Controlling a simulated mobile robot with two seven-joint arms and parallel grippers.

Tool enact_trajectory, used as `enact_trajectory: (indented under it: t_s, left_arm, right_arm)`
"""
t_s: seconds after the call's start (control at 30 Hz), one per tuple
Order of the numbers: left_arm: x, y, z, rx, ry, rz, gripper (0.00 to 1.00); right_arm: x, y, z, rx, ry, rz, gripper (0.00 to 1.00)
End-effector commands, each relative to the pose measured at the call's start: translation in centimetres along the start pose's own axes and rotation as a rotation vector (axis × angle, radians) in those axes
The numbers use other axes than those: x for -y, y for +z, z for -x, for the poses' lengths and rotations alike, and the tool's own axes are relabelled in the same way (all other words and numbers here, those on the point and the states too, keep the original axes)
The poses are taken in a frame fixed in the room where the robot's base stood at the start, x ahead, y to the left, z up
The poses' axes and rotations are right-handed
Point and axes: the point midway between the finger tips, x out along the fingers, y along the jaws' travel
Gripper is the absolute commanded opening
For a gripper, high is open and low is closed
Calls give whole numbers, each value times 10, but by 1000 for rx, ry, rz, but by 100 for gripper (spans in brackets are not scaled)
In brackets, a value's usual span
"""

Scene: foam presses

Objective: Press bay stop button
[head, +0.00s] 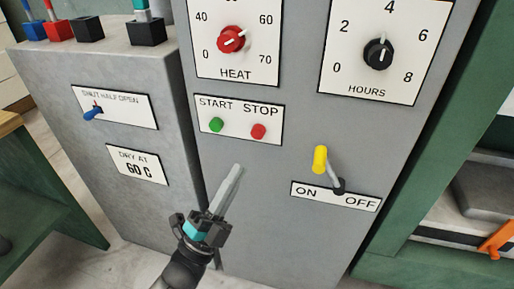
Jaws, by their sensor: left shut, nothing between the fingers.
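The red stop button (258,131) sits under the word STOP on a white label plate (241,119) on the grey cabinet front. The green start button (216,125) is to its left on the same plate. My left gripper (236,170) comes up from the bottom of the head view, its fingers shut and empty. In the picture its tips are below the plate, a little left of the red button, and not over either button. How far the tips are from the panel is hard to tell. My right gripper is not in view.
Above are a red HEAT knob (231,39) and a black HOURS knob (378,54). A yellow-tipped ON/OFF lever (321,159) juts out to the right. A blue handle (93,113) is on the left cabinet. An orange item (497,240) shows at far right.

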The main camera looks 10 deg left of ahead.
Motion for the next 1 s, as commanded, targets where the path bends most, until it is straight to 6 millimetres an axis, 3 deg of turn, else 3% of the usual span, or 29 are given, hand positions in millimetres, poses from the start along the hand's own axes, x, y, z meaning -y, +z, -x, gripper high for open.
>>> enact_trajectory:
  t_s: [0.17, 0.57, 1.0]
  left_arm:
    - [7, -4, -2, -18, -28, -20, 0]
    - [3, 0, -6, -17, -26, -18, 0]
    - [-20, 22, -36, -17, -25, -16, 0]
  right_arm:
    - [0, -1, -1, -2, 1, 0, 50]
    - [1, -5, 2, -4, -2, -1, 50]
    - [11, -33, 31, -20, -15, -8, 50]
